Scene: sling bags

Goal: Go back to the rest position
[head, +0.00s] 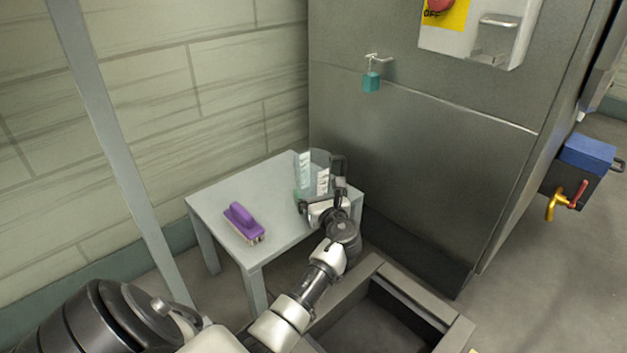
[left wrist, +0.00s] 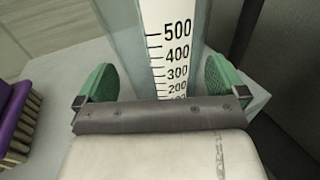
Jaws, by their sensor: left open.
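My left gripper (head: 322,192) is at the right end of the small grey table (head: 226,195), beside a clear measuring beaker (head: 319,158). In the left wrist view its two green finger pads (left wrist: 163,80) are spread wide and stand on either side of the beaker (left wrist: 174,45), whose white scale reads up to 500. The jaws are open, with a gap between each pad and the scale; I cannot tell whether a pad touches the beaker wall. The beaker stands upright, partly hidden by the gripper. My right gripper is not in view.
A purple brush (head: 241,221) lies on the table's left part; its bristles show in the left wrist view. A grey cabinet (head: 410,160) with a teal tag on a hook (head: 371,81) stands behind. A dark open bin (head: 375,320) is on the floor. A blue box with taps (head: 583,160) is at right.

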